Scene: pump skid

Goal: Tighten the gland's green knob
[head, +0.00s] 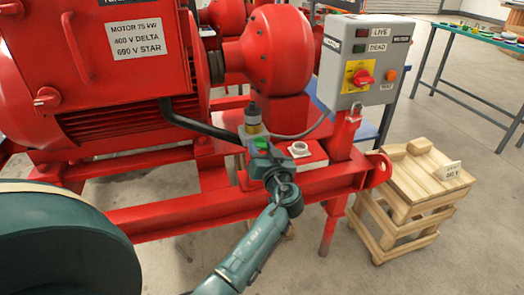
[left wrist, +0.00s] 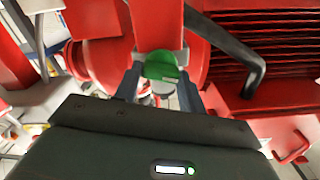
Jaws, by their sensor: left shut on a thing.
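The gland's green knob (head: 261,142) shows at the tip of my left arm in the head view, just below a grey-and-yellow cylindrical fitting (head: 252,120) on the red skid. In the left wrist view the green knob (left wrist: 160,66) sits between the two fingers. My left gripper (head: 262,152) is shut on the knob, one finger on each side. The gripper (left wrist: 159,88) hides the knob's lower part and most of the gland. I cannot tell how far the knob is turned. My right gripper is in neither view.
A black cable (head: 198,124) runs from the red motor (head: 110,105) towards the gland. A pale round fitting (head: 299,149) is on the red base to the right. A grey switch box (head: 364,60) stands behind it. A wooden crate (head: 425,178) stands on the floor at right.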

